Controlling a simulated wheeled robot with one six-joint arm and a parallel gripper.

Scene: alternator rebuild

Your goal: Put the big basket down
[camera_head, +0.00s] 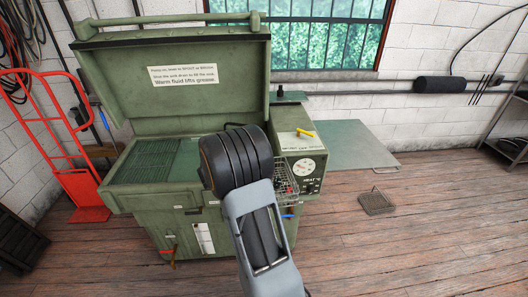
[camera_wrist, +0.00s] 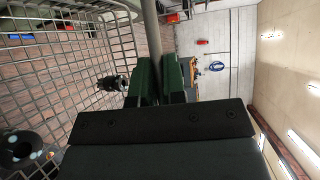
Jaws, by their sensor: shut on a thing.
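The big basket is a wire mesh basket; its mesh (camera_wrist: 75,62) fills the left of the wrist view. In the head view part of the basket (camera_head: 287,185) shows beside the washer's control box, the rest hidden behind my arm. My gripper (camera_wrist: 160,78) is shut on a grey bar, the basket's handle (camera_wrist: 152,35), which stands between its green-faced fingers. In the head view my arm hides the gripper. The head view does not make clear whether the basket touches the washer.
A green parts washer (camera_head: 150,190) stands with its lid (camera_head: 190,95) raised and a grated drain area at left. A flat green shelf (camera_head: 348,145) extends at its right. A red hand truck (camera_head: 75,165) stands left.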

